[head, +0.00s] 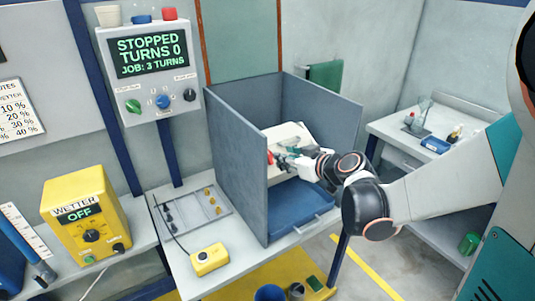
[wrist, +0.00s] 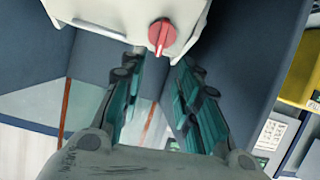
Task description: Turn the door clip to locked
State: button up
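The door clip is a small red knob (wrist: 162,36) on a white casing (wrist: 108,15), at the top of the wrist view. It also shows in the head view as a small red spot (head: 270,158) on the white box (head: 290,136) inside the grey booth. My gripper (wrist: 160,62) has its two teal-padded fingers spread apart, with nothing between them. The fingertips are just short of the red knob. I cannot tell whether they touch the casing. In the head view my gripper (head: 282,157) reaches into the booth from the right and partly hides the casing.
Grey booth walls (head: 237,165) stand left of and behind my gripper. A blue tray (head: 300,207) lies below it. A control panel reading STOPPED (head: 152,62), a yellow wetter box (head: 82,210) and a yellow pendant (head: 209,260) stand to the left. A side bench (head: 395,127) is at right.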

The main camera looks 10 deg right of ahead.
aim_at(270, 160)
jog(key=b+x, duration=0.2)
jog(key=x, duration=0.8)
grip_shut()
